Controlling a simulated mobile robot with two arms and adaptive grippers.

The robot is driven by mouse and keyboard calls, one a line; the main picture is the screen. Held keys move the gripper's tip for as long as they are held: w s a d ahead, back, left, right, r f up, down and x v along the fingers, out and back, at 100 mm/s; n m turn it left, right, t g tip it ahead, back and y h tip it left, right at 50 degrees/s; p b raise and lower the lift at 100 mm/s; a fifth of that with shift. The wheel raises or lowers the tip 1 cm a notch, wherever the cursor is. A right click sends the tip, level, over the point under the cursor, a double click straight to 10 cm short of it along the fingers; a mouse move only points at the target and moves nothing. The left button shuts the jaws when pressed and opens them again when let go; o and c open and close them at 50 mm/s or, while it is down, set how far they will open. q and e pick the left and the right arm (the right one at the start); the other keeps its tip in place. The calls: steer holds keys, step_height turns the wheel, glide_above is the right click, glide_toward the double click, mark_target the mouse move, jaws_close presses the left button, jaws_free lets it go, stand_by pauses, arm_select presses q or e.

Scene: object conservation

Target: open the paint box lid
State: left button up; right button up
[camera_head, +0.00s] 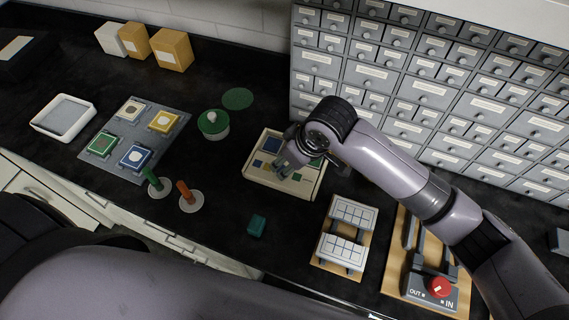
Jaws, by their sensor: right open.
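The paint box (256,172) is a low, pale wooden box with coloured squares on its top. It sits on the black counter near the middle of the view. My right gripper (283,168) is over the box and covers part of its top. The gripper is open, with its fingers pointing down at the box; whether they touch it I cannot tell. The lid looks flat on the box, though my arm hides its right part. My left gripper is out of view; only part of my left arm shows at the bottom left.
A grey drawer cabinet (430,87) stands behind the box.

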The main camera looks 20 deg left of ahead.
steer(key=v, duration=0.7)
steer(key=shift+d, duration=0.1)
